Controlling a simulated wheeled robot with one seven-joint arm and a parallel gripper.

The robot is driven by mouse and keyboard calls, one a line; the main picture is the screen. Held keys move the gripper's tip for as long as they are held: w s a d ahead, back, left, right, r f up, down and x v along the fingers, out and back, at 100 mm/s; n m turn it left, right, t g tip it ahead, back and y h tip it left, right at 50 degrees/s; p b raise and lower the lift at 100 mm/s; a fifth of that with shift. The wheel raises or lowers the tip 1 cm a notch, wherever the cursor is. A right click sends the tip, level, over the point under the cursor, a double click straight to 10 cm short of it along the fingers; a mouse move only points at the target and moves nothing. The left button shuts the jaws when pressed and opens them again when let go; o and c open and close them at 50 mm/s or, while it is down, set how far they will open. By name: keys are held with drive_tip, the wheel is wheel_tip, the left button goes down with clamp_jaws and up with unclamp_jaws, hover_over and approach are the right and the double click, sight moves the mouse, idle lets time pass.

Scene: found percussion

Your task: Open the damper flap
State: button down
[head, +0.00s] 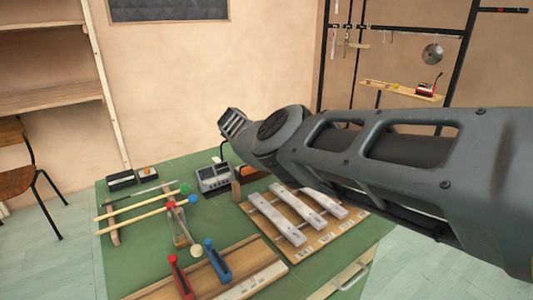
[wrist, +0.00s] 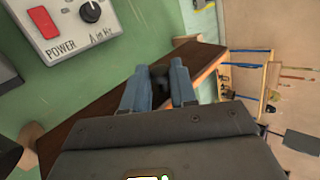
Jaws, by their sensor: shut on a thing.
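In the wrist view, the two blue-grey fingers of my gripper (wrist: 160,88) are shut on a small dark knob (wrist: 160,73). A long dark brown wooden board (wrist: 112,95) runs diagonally behind the fingers; it looks like the damper flap, but its hinge is hidden. How far it is open cannot be told. In the head view, a narrow brown wooden piece (head: 236,191) stands between the grey box and the bars, possibly the same part. My arm covers much of the right side there, and my fingers cannot be made out.
A grey control box (wrist: 75,18) with a red power switch and a dial sits close to my gripper; the head view shows it too (head: 213,178).

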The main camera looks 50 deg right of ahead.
drive_tip(key=shift+w+f, duration=0.2)
drive_tip(key=shift+g, duration=0.3)
drive_tip(key=c, duration=0.9)
unclamp_jaws()
drive_tip(key=shift+d, duration=0.1)
drive_tip(key=shift+c, duration=0.2)
drive_tip(key=shift+r, duration=0.1)
drive_tip(key=p+v, duration=0.4)
drive_tip(key=v, duration=0.3)
drive_tip(key=shift+a+r, duration=0.25)
